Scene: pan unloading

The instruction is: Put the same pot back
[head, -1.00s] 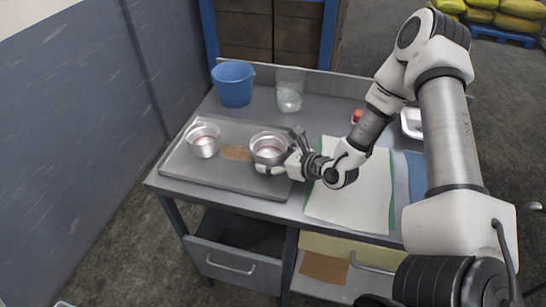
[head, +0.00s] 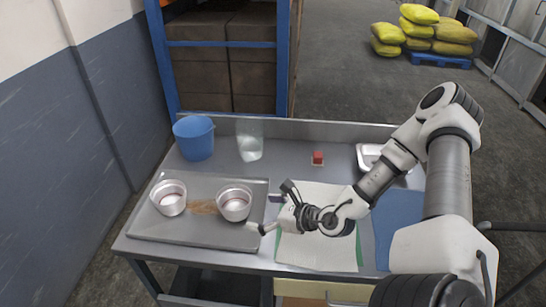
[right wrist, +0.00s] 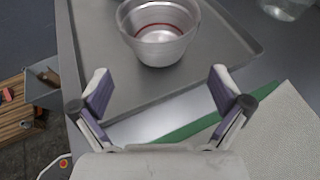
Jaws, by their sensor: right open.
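Two small silver metal pots stand upright on a grey metal tray (head: 190,234). The left pot (head: 169,198) is near the tray's left edge, and the right pot (head: 235,203) is near its right edge. A brown smear lies on the tray between them. My right gripper (head: 275,208) is open and empty, just right of the right pot and apart from it. In the right wrist view the right pot (right wrist: 158,48) sits beyond the two spread fingers (right wrist: 160,90). My left gripper is not in view.
A blue bucket (head: 194,138) and a clear container (head: 249,140) stand behind the tray. A white cloth (head: 315,250) on a green one lies right of the tray. A red block (head: 318,157), a white tray (head: 368,157) and a blue cloth (head: 397,215) are further right.

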